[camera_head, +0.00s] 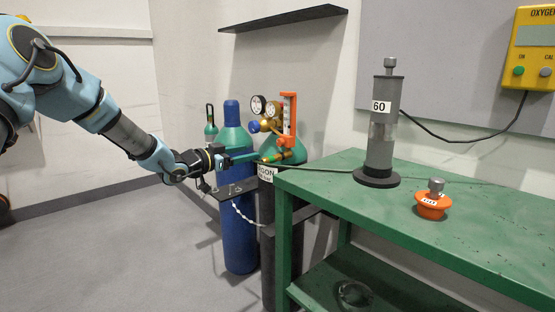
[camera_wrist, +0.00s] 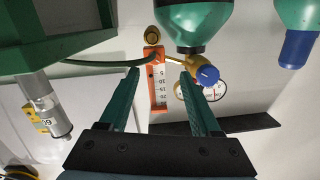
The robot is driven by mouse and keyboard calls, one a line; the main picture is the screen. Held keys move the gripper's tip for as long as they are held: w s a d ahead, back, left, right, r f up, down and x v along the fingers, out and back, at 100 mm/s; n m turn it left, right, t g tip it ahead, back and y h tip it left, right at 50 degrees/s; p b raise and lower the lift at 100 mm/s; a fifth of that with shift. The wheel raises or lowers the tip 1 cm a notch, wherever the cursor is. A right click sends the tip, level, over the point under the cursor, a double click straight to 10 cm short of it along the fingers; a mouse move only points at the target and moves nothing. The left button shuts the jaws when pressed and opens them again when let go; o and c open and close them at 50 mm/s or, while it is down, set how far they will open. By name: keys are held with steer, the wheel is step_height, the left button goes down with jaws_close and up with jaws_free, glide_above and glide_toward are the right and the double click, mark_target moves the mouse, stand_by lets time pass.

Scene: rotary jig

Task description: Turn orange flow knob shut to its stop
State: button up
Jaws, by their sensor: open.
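The orange flowmeter (camera_head: 289,115) stands upright on the regulator at the green-shouldered cylinder. It also shows, inverted, in the wrist view (camera_wrist: 157,85) with its scale. In the head view the knob area is small and partly hidden by my fingers. My gripper (camera_head: 256,157) reaches toward it from the left. In the wrist view my gripper (camera_wrist: 160,72) is open, its two teal fingers on either side of the flowmeter's line. Nothing is between the fingertips; contact cannot be told.
A blue knob (camera_wrist: 208,75) and round gauges (camera_head: 259,106) are close to the flowmeter. A blue cylinder (camera_head: 240,220) stands beside the dark one. A hose runs to the regulator.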

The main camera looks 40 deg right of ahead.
mark_target(278, 144)
steer(key=shift+m+g+h, duration=0.4)
steer(key=shift+g, duration=0.1)
steer(key=d, duration=0.4)
steer(key=d+p, duration=0.1)
steer(key=d, duration=0.3)
steer(key=s+d, duration=0.1)
steer(key=d, duration=0.3)
steer(key=shift+r, duration=0.25)
jaws_close()
